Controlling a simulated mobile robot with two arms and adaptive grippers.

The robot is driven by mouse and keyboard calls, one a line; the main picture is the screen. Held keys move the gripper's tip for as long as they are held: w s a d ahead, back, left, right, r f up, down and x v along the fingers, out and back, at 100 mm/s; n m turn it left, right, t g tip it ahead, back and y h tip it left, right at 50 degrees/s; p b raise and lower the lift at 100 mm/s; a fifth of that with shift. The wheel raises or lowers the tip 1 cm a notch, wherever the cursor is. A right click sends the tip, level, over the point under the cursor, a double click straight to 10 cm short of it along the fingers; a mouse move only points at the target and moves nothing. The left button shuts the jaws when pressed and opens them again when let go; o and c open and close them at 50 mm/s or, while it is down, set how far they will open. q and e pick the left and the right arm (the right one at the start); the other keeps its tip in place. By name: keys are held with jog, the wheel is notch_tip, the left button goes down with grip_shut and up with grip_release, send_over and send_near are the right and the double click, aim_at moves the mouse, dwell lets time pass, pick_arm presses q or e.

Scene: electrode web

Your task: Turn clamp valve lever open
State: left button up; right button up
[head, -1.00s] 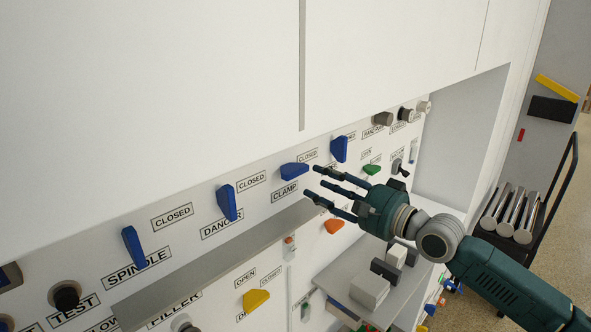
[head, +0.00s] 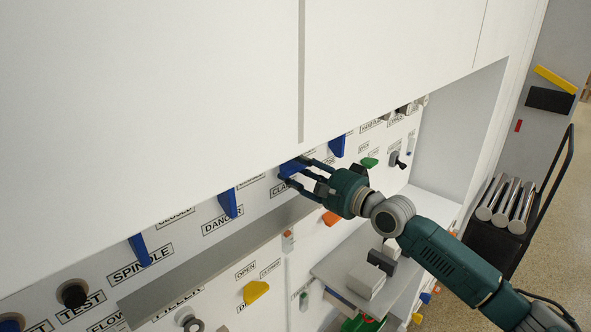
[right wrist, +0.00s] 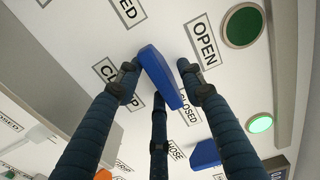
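The clamp valve lever is a blue handle (head: 291,168) on the white panel, above its CLAMP label (head: 281,188), which is partly covered by a finger. In the right wrist view the blue lever (right wrist: 160,76) runs diagonally, with the CLAMP label at its left and CLOSED beside its lower right. My right gripper (head: 294,173) is at the lever, with its dark fingers spread around it. The right wrist view shows the fingers open on either side of the lever; I cannot tell whether any finger touches it. My left gripper is not in view.
Blue levers for DANCER (head: 228,203) and SPINDLE (head: 139,248) are to the left, and another blue lever (head: 338,146) is close to the right. A grey ledge (head: 215,258) juts out below. An orange handle (head: 331,218) is just under the gripper.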

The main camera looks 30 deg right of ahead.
grip_shut()
jog(key=shift+n, duration=0.4)
jog(key=n+b, duration=0.1)
jog(key=n, duration=0.1)
jog(key=shift+n+b, duration=0.3)
jog(key=shift+n, duration=0.1)
jog(key=n+b, duration=0.1)
jog(key=n, duration=0.3)
jog(key=shift+d+r+n, duration=0.1)
jog(key=shift+r+n, duration=0.05)
jog(key=shift+n, duration=0.15)
jog(key=n, duration=0.4)
jog(key=shift+r+n, duration=0.15)
jog(key=shift+n, duration=0.15)
jog(key=n+p, duration=0.1)
jog(key=n, duration=0.4)
jog(key=shift+r, duration=0.1)
